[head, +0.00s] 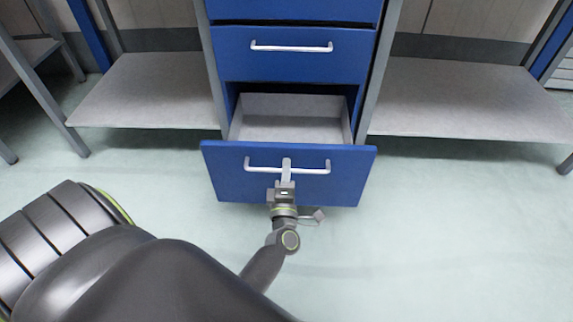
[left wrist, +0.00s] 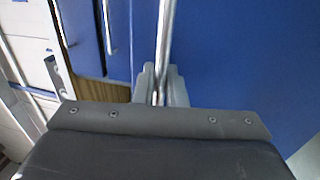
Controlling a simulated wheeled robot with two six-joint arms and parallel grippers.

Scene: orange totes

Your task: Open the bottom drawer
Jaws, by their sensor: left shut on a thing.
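The bottom drawer (head: 230,182) of the blue cabinet is pulled partly out, and its empty grey inside shows in the head view. Its silver bar handle (head: 318,171) runs across the blue front. My left gripper (head: 287,165) is shut on the middle of this handle. In the left wrist view the handle (left wrist: 165,40) runs up from between the two grey fingers (left wrist: 161,88), with the blue drawer front (left wrist: 240,60) beside it. My right gripper is not in view.
A shut blue drawer (head: 290,65) with its own handle is above the open one. Grey shelves (head: 150,90) (head: 455,105) flank the cabinet. The pale green floor (head: 450,230) in front and to the right is clear.

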